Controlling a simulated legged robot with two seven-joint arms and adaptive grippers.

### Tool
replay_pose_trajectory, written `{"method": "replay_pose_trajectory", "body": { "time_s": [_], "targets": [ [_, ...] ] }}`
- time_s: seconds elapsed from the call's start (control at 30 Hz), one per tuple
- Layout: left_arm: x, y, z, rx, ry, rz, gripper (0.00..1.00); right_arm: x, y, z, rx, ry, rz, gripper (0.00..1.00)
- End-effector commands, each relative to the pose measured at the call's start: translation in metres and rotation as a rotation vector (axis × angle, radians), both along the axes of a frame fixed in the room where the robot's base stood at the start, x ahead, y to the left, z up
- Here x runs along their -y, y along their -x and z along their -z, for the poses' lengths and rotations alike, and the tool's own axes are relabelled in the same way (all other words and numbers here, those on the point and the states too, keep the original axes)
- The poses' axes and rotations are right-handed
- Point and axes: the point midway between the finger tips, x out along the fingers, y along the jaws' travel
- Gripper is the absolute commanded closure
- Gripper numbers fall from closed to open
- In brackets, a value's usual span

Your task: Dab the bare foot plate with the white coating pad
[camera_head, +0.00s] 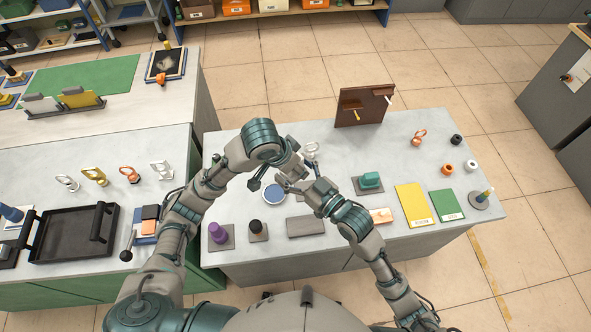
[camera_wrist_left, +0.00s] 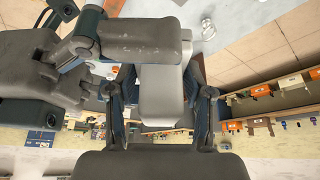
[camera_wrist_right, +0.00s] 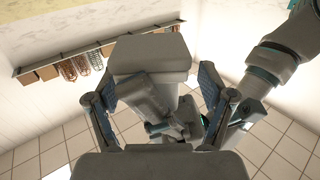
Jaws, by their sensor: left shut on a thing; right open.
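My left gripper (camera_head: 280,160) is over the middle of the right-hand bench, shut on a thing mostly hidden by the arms. A pale block (camera_wrist_left: 165,95) shows between its fingers in the left wrist view; I cannot tell whether it is the white pad or gripper hardware. My right gripper (camera_head: 292,180) is open, close to the left one; I cannot tell whether they touch. A pale ring-topped piece (camera_head: 312,150) stands just behind the grippers; its foot is partly hidden. A blue-rimmed round dish (camera_head: 274,195) lies below them. I cannot single out the bare foot plate.
A purple knob (camera_head: 218,233), a black knob (camera_head: 257,229) and a flat grey plate (camera_head: 305,226) line the front. A brown upright board (camera_head: 360,107) stands at the back.

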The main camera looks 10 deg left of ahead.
Motion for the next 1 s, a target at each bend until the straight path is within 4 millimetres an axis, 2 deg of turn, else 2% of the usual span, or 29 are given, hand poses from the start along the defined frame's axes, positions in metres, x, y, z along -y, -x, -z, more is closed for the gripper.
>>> {"method": "replay_pose_trajectory", "body": {
  "time_s": [0.03, 0.07, 0.3, 0.4, 0.43, 0.47, 0.5, 0.53, 0.87, 1.0],
  "targets": [
    [0.0, 0.0, 0.0, 0.001, 0.001, 0.0, 0.94, 0.0, 0.0, 0.0, 0.0, 0.0, 0.0, 0.19],
    [0.0, 0.0, 0.0, 0.001, 0.001, 0.0, 0.94, 0.0, 0.0, 0.0, 0.0, 0.0, 0.0, 0.26],
    [0.001, 0.0, 0.0, 0.001, 0.003, 0.002, 0.94, -0.001, 0.001, 0.0, -0.002, -0.002, -0.004, 0.86],
    [0.001, 0.0, -0.001, 0.003, 0.005, 0.003, 0.94, -0.002, 0.002, 0.0, -0.002, -0.003, -0.006, 0.88],
    [0.002, 0.0, -0.001, 0.003, 0.005, 0.003, 0.41, -0.002, 0.002, -0.001, -0.002, -0.004, -0.007, 0.88],
    [0.002, 0.0, -0.001, 0.003, 0.005, 0.003, 0.33, -0.002, 0.002, -0.001, -0.002, -0.004, -0.007, 0.94],
    [0.002, 0.0, -0.001, 0.003, 0.006, 0.003, 0.23, -0.002, 0.003, -0.001, -0.002, -0.004, -0.007, 0.94],
    [0.002, 0.0, -0.001, 0.003, 0.006, 0.003, 0.19, -0.002, 0.003, 0.0, -0.002, -0.003, -0.007, 0.94],
    [0.001, 0.0, -0.003, 0.005, 0.008, 0.002, 0.19, -0.002, 0.002, 0.002, -0.006, 0.0, -0.005, 0.94],
    [-0.003, 0.003, -0.016, 0.011, 0.006, 0.001, 0.19, -0.002, 0.002, 0.002, -0.006, 0.0, -0.005, 0.94]
  ]
}}
